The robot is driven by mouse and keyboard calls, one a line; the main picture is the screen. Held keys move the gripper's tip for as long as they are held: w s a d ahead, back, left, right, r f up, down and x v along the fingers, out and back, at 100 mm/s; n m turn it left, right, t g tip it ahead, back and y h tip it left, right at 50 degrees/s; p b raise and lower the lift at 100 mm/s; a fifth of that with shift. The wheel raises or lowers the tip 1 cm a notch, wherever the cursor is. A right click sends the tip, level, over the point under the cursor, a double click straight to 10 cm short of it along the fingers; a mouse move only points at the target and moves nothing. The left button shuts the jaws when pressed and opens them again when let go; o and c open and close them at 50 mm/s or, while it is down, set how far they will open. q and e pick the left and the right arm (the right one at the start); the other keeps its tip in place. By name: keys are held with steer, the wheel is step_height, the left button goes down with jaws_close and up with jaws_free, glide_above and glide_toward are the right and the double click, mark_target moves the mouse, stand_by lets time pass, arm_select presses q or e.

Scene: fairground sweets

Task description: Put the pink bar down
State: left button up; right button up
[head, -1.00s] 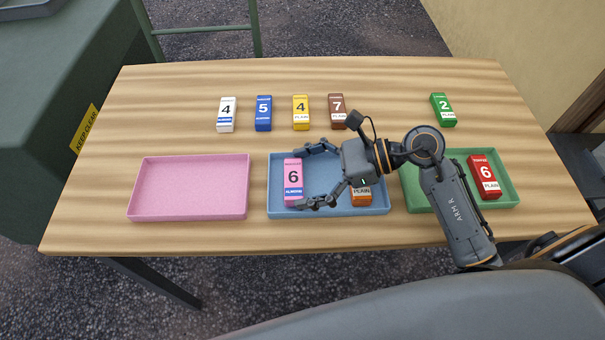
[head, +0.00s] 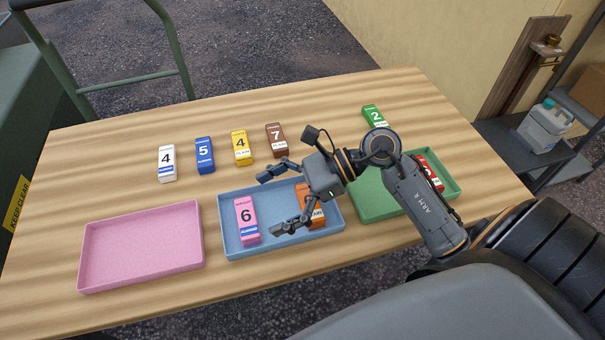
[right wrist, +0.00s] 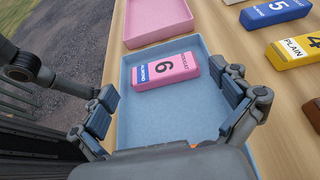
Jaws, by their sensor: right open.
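The pink bar (head: 247,218), marked 6 and ALMOND, lies in the left part of the blue tray (head: 262,248). It also shows in the right wrist view (right wrist: 165,70), lying flat on the blue tray floor. My right gripper (head: 271,204) is open and empty. Its spread fingers are to the right of the pink bar, apart from it. In the right wrist view my right gripper's fingers (right wrist: 171,97) stand on either side, nearer the camera than the bar. My left gripper is not in view.
An orange bar (head: 315,216) lies in the blue tray, partly hidden by my right gripper. The pink tray (head: 140,245) is empty. The green tray (head: 375,210) holds a red bar (head: 432,170).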

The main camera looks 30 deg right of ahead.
steer(key=b+v, duration=0.1)
steer(key=v, duration=0.6)
steer(key=shift+d+f, duration=0.15)
steer(key=shift+s+d+r, duration=0.2)
steer(key=shift+d+r, duration=0.2)
steer(key=shift+d, duration=0.2)
